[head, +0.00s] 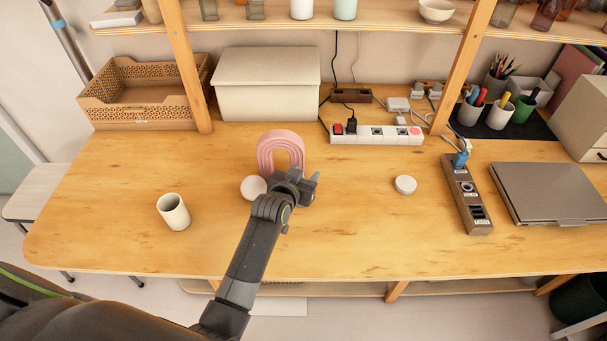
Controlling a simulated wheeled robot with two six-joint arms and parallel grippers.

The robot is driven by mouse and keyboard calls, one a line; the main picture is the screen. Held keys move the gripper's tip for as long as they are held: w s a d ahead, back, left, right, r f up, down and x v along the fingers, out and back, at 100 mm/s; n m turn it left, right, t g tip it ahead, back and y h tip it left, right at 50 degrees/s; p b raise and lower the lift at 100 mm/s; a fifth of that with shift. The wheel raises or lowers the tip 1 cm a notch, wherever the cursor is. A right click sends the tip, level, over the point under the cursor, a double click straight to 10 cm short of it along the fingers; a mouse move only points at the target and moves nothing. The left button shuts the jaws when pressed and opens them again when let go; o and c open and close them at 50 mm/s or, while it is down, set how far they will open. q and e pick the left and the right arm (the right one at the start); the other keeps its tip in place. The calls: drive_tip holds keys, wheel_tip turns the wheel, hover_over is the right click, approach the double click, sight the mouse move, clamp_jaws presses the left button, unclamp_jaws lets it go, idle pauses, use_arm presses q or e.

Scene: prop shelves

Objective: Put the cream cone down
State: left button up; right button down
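My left gripper (308,186) is over the middle of the table, just in front of the pink arch (281,150). Its fingers are dark and small here, and I cannot tell whether they are open or shut, or whether they hold anything. I see no clear cream cone; the gripper and wrist may hide it. A round pale ball-like thing (252,187) sits just left of the wrist. A cream cup (174,212) stands upright farther left, apart from the gripper. My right gripper is not in view.
A white disc (405,184) lies right of the gripper, with clear wood between. A dark socket strip (467,194) and closed laptop (547,193) lie farther right. A white box (267,84), brown basket (145,113) and white power strip (376,139) line the back. The front table is clear.

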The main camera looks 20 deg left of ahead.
use_arm(q)
drive_tip(key=shift+r, duration=0.1)
drive_tip(key=v, duration=1.2)
idle(0.4)
